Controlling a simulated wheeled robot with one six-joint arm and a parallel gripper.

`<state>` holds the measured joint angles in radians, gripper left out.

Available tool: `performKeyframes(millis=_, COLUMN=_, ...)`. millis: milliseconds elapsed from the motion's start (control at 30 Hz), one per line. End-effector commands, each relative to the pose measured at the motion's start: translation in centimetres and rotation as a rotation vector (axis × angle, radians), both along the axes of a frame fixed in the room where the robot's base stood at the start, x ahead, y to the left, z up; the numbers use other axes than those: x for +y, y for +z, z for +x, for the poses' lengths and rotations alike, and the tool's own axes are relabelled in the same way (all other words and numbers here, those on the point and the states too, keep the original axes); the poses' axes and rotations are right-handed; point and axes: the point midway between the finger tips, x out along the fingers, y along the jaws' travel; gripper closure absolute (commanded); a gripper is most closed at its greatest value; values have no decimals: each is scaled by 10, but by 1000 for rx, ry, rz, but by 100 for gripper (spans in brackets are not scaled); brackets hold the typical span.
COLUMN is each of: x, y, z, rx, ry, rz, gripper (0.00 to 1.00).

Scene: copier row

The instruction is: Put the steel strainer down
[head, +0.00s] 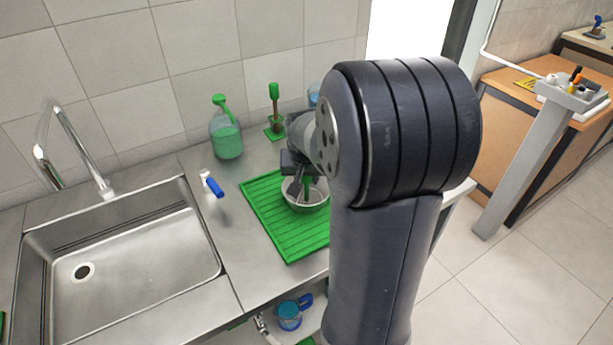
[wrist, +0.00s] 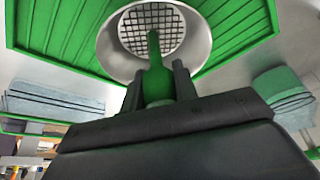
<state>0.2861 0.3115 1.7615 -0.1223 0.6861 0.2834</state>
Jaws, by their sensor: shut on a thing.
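The steel strainer (head: 318,196) is a round metal bowl with a green handle. It is over the ribbed green drying mat (head: 262,210) on the steel counter; I cannot tell whether it touches the mat. In the wrist view the strainer (wrist: 112,42) shows a grid mesh bottom, with the green mat (wrist: 60,30) around it. My gripper (head: 302,178) is shut on the green handle. The wrist view shows the handle between the two dark fingers of my gripper (wrist: 158,84). My arm hides the mat's right side in the head view.
A steel sink (head: 130,265) with a tap is at left. A blue cup (head: 289,315) is on a lower shelf.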

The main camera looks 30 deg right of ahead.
Motion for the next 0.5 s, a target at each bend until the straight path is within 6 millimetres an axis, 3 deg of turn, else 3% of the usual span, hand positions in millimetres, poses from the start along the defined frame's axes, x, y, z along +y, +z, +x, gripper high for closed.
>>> performKeyframes(millis=300, x=0, y=-1, z=0, rx=1, ry=0, rz=0, gripper=50)
performKeyframes(millis=500, x=0, y=0, z=0, rx=1, ry=0, rz=0, gripper=50)
